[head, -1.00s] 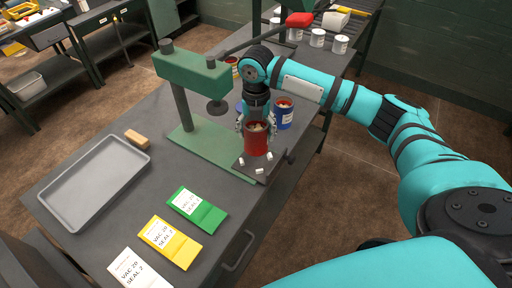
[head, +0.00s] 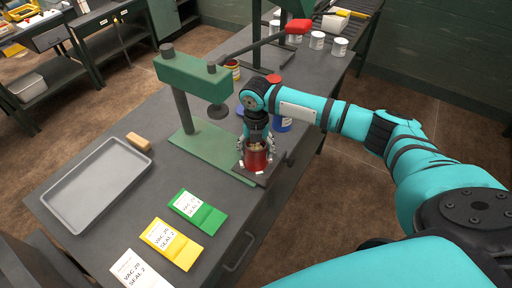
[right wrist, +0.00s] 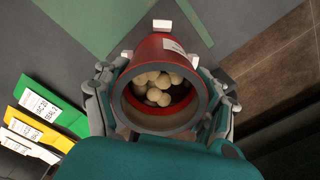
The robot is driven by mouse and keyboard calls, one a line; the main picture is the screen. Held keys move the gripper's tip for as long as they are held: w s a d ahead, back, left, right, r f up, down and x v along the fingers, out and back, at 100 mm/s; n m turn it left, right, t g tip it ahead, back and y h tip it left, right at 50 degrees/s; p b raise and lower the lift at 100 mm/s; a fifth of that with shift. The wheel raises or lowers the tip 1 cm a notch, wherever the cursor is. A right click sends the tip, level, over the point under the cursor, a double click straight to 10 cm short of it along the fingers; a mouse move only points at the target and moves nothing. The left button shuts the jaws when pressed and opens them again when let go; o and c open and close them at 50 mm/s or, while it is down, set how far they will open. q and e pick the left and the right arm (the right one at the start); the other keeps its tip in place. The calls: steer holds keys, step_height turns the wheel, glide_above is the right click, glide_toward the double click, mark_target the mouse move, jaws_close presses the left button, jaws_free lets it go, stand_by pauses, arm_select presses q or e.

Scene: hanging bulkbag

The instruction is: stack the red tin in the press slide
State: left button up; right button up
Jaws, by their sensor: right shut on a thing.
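The red tin (head: 257,160), open at the top with pale round pieces inside, is upright over the dark press slide plate (head: 270,179). It also shows in the right wrist view (right wrist: 158,44). My right gripper (head: 257,150) is shut around the tin, a finger on each side. White corner blocks of the slide (right wrist: 162,24) stand around the tin's base. The tin is at or very near the plate; I cannot tell whether it touches. The green press (head: 190,75) stands left of it, its round ram (head: 217,111) clear of the tin. My left gripper is not in view.
A blue tin (head: 284,125) and a yellow-and-red tin (head: 234,70) stand behind my right gripper. A grey tray (head: 97,183), a tan block (head: 137,140) and green (head: 198,211), yellow and white packets lie to the left and front. White cans (head: 317,40) stand farther back.

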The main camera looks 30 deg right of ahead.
steer(key=o, duration=1.5)
steer(key=shift+r, duration=0.65)
step_height(320, 180, up, 11)
steer(key=b, duration=0.3)
steer(key=shift+r, duration=0.2)
